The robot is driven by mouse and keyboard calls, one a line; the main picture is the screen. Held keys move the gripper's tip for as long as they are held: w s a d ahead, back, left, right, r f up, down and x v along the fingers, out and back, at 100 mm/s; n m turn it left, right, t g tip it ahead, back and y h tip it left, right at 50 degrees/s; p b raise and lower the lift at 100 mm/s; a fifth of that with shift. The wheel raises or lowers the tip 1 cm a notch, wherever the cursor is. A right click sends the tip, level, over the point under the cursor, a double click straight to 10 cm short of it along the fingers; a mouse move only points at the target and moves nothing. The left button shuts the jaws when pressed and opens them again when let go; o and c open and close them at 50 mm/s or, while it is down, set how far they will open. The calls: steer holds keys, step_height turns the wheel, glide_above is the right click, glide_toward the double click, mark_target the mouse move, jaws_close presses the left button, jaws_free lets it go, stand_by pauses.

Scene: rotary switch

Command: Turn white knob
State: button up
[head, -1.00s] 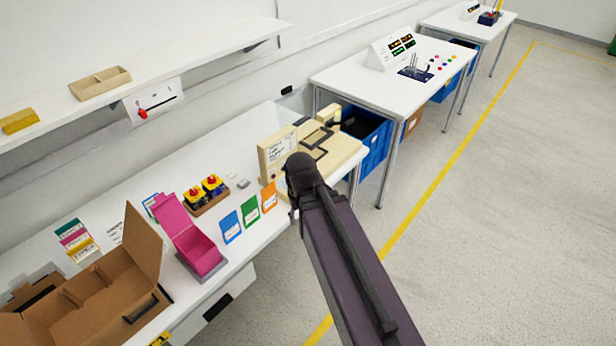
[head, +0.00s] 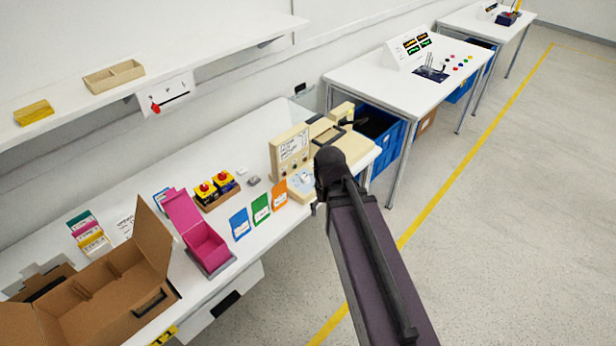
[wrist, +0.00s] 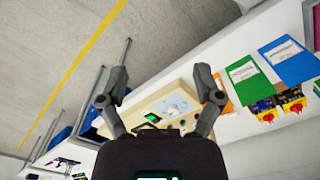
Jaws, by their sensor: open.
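In the head view the dial panel (head: 303,181) shows small at the front of a beige box, just left of my arm's end. My gripper (wrist: 160,76) is open and empty, its two fingers spread on either side of the panel in the picture. The knob shows between the fingers, low in the gap, and the fingers look apart from it. In the head view my arm hides most of the gripper.
Orange, green and blue cards (head: 260,210) lie left of the panel. Yellow-and-red switches (head: 214,188), a pink box (head: 203,240) and an open cardboard box (head: 100,290) stand farther left. A beige upright panel (head: 290,152) rises behind the dial. Open floor (head: 490,230) lies right.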

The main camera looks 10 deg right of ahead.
mark_target(306, 177)
steer(key=w+m, duration=1.4)
steer(key=w, duration=1.3)
steer(key=shift+w+a+f+m+t, duration=0.15)
steer(key=shift+w+m+t, duration=0.15)
steer(key=shift+m, duration=0.1)
steer(key=shift+s+f+b, duration=0.1)
steer(key=shift+f+b, duration=0.05)
steer(key=shift+b, duration=0.15)
steer(key=f+b, duration=1.3)
steer(key=shift+w+f, duration=0.25)
steer(key=shift+w, duration=0.15)
